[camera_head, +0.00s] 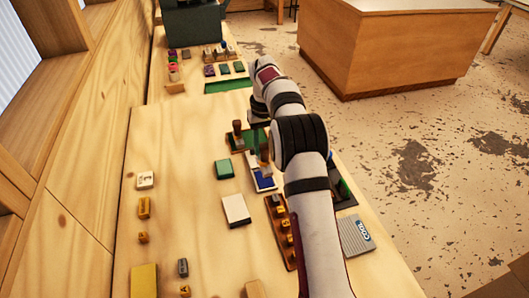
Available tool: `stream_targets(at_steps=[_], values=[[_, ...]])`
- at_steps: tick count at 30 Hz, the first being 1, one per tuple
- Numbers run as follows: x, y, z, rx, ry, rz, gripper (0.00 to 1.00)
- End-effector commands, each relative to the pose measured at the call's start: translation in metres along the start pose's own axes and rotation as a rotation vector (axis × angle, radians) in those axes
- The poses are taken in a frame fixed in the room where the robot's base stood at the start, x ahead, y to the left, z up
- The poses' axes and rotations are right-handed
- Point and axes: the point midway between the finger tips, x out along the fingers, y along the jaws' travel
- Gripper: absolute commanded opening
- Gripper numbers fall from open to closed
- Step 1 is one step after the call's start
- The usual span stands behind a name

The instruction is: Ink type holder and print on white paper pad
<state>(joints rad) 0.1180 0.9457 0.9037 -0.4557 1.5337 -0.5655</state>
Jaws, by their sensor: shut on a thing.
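My arm reaches up from the bottom, and its wrist bends down near the top centre. My gripper (261,143) is small here and partly hidden by my arm. It is shut on what looks like the brown handle of a type holder (265,155). The holder is upright at a blue ink pad in a white-edged case (264,183); I cannot tell whether it touches the pad. The white paper pad (236,210) lies flat on the wooden table (190,235), nearer than the ink pad and left of my arm.
A second brown-handled stamp (238,134) stands at a green tray. A green pad (223,169) lies left of the ink pad. A brown rack with yellow type pieces (283,226) and a grey block (355,235) flank my arm. Small blocks (144,207) line the left side.

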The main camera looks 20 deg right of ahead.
Motion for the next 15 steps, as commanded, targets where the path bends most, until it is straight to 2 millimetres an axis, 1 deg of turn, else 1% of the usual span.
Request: stream_targets(at_steps=[3, 5, 13, 15], values=[[-0.011, 0.000, -0.001, -0.001, 0.003, 0.001, 0.00], [-0.014, 0.000, 0.000, 0.000, 0.002, 0.001, 0.00], [-0.015, 0.000, 0.000, 0.000, 0.001, 0.000, 0.00], [-0.016, -0.006, 0.002, -0.003, 0.001, 0.001, 0.00]])
